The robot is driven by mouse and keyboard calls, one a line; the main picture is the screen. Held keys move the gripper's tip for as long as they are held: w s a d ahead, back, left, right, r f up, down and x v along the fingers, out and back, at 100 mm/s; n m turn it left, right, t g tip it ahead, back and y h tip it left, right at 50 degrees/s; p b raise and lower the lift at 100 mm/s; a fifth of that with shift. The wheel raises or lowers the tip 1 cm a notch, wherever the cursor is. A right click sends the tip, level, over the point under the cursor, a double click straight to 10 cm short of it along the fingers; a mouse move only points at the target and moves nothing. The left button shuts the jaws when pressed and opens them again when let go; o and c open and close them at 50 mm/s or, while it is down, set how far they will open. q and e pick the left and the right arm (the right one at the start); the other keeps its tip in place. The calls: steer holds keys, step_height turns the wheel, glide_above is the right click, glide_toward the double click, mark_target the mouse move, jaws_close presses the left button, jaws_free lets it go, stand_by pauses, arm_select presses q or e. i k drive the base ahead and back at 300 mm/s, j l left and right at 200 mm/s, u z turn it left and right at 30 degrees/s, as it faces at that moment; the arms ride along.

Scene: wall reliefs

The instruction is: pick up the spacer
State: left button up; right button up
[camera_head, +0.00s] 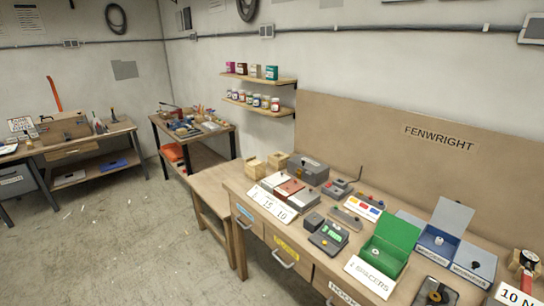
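A green box (372,262) with its lid open stands on the workbench at the lower right. A white card (370,276) reading "SPACERS" is at its front. A small pale piece (374,252) shows inside the box and may be a spacer; it is too small to tell its shape. Neither of my grippers is in view.
A blue open box (432,258) and a grey-blue box (473,278) stand to the right of the green box. A small device with a green display (328,237) stands to its left. A "10 N" card (516,297) is at the right edge. The floor (110,240) at left is mostly clear.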

mark_target(440, 240)
steer(key=z, duration=1.45)
